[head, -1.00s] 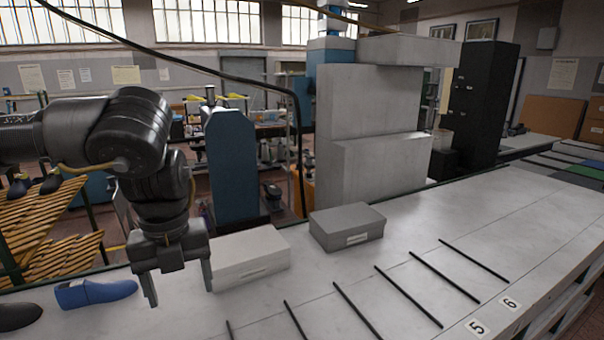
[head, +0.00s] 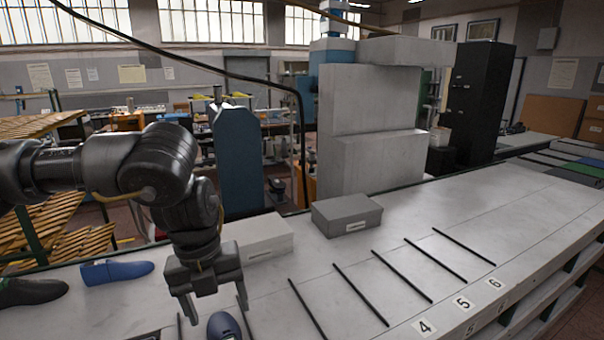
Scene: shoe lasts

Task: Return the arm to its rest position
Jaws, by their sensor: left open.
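My left arm comes in from the left in the head view. Its gripper (head: 217,309) points down over the bench, with its two fingers spread apart. A blue shoe last (head: 223,327) shows at the bottom edge, just below and between the fingertips; whether the fingers touch it I cannot tell. Another blue last (head: 117,272) lies on the bench to the left, and a dark last (head: 32,291) lies at the far left. My right gripper is not in view.
A white box (head: 258,238) stands right behind the left gripper, and a grey box (head: 347,214) stands beside it. Black divider strips (head: 356,293) mark lanes on the bench (head: 480,210). The lanes to the right are clear.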

